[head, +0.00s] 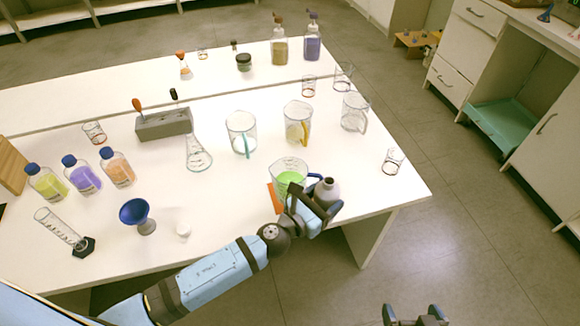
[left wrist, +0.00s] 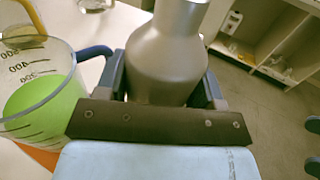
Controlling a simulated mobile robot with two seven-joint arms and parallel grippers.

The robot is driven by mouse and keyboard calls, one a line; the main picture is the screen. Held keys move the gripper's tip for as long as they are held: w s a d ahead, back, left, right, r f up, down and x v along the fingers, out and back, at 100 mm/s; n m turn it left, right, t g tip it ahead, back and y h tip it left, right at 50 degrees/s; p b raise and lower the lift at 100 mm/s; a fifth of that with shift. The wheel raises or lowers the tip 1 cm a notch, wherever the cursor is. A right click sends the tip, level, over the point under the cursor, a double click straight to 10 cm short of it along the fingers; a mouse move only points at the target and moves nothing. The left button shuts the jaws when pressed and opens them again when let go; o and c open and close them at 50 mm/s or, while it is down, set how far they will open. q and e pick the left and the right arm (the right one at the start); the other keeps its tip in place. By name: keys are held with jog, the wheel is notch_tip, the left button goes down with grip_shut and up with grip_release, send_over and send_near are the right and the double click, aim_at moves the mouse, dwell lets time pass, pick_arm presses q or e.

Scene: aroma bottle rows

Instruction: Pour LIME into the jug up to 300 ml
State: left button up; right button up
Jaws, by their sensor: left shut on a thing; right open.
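A clear jug (head: 289,173) with a blue handle stands near the table's right front part and holds bright green liquid. It also shows at the left of the left wrist view (left wrist: 38,105), where the green surface lies near the lower visible marks; the exact reading is unclear. My left gripper (head: 314,203) is shut on a grey bottle (head: 328,190), just right of the jug. The bottle's shoulder and neck show in the left wrist view (left wrist: 167,55); no pouring stream is visible, and its label is hidden. My right gripper (head: 416,316) is open and empty at the bottom edge, off the table.
An orange patch (head: 273,198) lies by the jug. Other jugs (head: 241,133) (head: 298,123) (head: 354,112), a flask (head: 198,153) and a small beaker (head: 392,161) stand around. Blue-capped bottles (head: 117,169), a blue funnel (head: 136,212) and a cylinder (head: 61,229) are left.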

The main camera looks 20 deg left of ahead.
pick_arm(q)
jog(key=d+r+p, duration=0.1)
jog(key=s+d+r+p, duration=0.1)
jog(key=d+r+p, duration=0.1)
jog(key=r, duration=0.1)
jog(key=shift+s+d+p, duration=0.25)
jog(key=shift+s+p, duration=0.05)
jog(key=shift+s, duration=0.05)
